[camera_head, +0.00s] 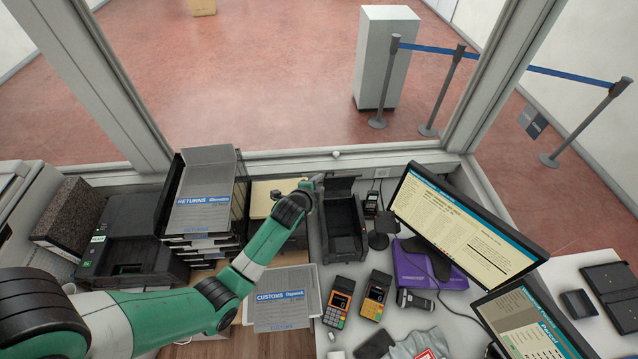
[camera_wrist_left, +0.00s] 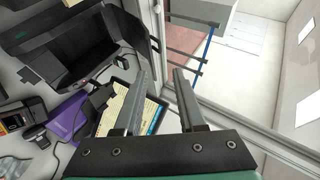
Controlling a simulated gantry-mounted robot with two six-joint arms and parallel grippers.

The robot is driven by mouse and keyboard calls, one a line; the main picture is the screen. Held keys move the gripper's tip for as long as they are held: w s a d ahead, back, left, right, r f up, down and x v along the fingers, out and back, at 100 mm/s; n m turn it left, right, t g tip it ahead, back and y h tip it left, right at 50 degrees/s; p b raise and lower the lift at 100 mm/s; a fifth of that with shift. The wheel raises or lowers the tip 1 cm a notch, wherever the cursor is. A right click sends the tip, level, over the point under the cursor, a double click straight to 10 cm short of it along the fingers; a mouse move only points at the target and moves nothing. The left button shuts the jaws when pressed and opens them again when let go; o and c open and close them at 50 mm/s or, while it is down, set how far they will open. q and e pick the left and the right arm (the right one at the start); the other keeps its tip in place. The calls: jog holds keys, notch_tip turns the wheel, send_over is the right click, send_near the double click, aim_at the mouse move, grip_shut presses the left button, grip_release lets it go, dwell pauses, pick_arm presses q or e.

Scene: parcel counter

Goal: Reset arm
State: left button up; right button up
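My left arm comes in from the left in the head view, green and white, and reaches across the counter toward the window sill. My left gripper (camera_head: 318,182) is at its far end, near the back edge of the counter beside a black open bin (camera_head: 345,228). In the left wrist view the two dark fingers of my left gripper (camera_wrist_left: 166,100) stand apart with nothing between them. The bin (camera_wrist_left: 75,50) also shows there, to the left of the fingers. My right gripper is in neither view.
A monitor (camera_head: 468,222) stands right of the bin, with a second screen (camera_head: 530,325) nearer. Two card terminals (camera_head: 338,302) (camera_head: 374,295) lie in front. Stacked trays marked RETURNS (camera_head: 205,195) and a CUSTOMS tray (camera_head: 283,312) are near my arm. Window posts frame the counter's back.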

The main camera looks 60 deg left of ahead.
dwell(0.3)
pick_arm(q)
jog(key=w+d+r+m+t, duration=0.1)
jog(key=w+d+r+t, duration=0.1)
jog(key=w+d+r, duration=0.3)
jog(key=w+d+r+t+h, duration=0.1)
jog(key=w+r, duration=0.1)
jog(key=r, duration=0.4)
jog(key=w+d+r+m+t, duration=0.1)
jog(key=w+d+r+t, duration=0.1)
jog(key=w+d+r, duration=0.3)
jog(key=d+r+t+h, duration=0.1)
jog(key=d+r+t, duration=0.25)
jog(key=r, duration=0.75)
jog(key=d+r+t+h, duration=0.15)
jog(key=d+r, duration=0.35)
jog(key=r, duration=0.5)
jog(key=s+d+r+n+t+h+p, duration=0.1)
jog(key=s+d+r+n+t, duration=0.2)
jog(key=r, duration=0.6)
jog(key=s+d+r+t+h, duration=0.25)
jog(key=s+d+r, duration=0.25)
jog(key=r, duration=0.5)
jog(key=s+d+r+n+t+h, duration=0.2)
jog(key=s+r+n, duration=0.3)
jog(key=s, duration=0.5)
jog(key=shift+d+r+t, duration=0.3)
jog(key=shift+r+t, duration=0.25)
jog(key=shift+r, duration=0.35)
jog(key=shift+w, duration=0.1)
